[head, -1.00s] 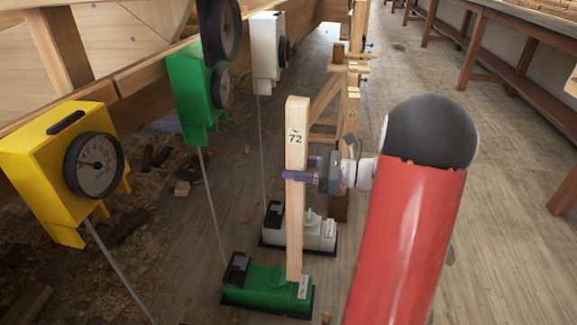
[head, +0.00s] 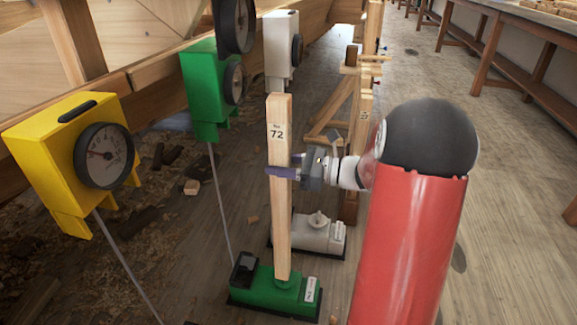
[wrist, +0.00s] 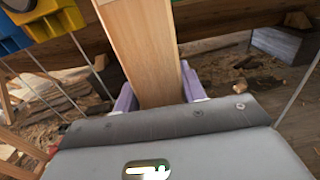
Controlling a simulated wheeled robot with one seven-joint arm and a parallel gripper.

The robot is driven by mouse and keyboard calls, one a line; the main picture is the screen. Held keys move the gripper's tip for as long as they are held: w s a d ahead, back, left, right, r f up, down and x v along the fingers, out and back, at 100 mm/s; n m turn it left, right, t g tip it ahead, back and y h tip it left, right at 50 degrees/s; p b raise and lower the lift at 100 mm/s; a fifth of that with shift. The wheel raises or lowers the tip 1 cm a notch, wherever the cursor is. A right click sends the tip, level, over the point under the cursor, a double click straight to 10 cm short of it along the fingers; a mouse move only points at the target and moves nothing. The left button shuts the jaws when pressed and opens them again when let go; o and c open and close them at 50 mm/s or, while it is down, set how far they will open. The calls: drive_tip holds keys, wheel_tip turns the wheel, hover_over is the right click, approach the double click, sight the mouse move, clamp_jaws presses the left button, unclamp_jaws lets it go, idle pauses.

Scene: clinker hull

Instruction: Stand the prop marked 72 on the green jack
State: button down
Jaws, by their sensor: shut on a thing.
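The prop marked 72 (head: 280,205) is a tall pale wooden post, close to upright, in the head view. My gripper (head: 284,172) is shut on it at mid-height, with purple fingers on either side. In the wrist view the prop (wrist: 145,50) rises between the purple fingers of my gripper (wrist: 157,88). The green jack (head: 262,297) is on the floor below. The prop's lower end appears over the jack's middle, near its round head; I cannot tell whether they touch. The wrist view does not show the prop's foot.
A white jack (head: 325,233) stands just behind the green one. Yellow (head: 60,160), green (head: 205,85) and white (head: 281,50) dial boxes hang along the hull, with thin rods below. A wooden trestle (head: 340,105) stands behind.

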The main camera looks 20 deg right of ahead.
drive_tip(key=w+a+f+b, duration=0.6)
drive_tip(key=w+a, duration=0.2)
drive_tip(key=a, duration=0.4)
drive_tip(key=shift+w+a+b, duration=0.15)
drive_tip(key=shift+a+b, duration=0.1)
drive_tip(key=shift+b, duration=0.05)
idle(1.9)
drive_tip(key=shift+f, duration=0.1)
drive_tip(key=shift+f, duration=0.45)
idle(0.5)
drive_tip(key=shift+w+a, duration=0.1)
drive_tip(key=shift+a, duration=0.05)
idle(0.6)
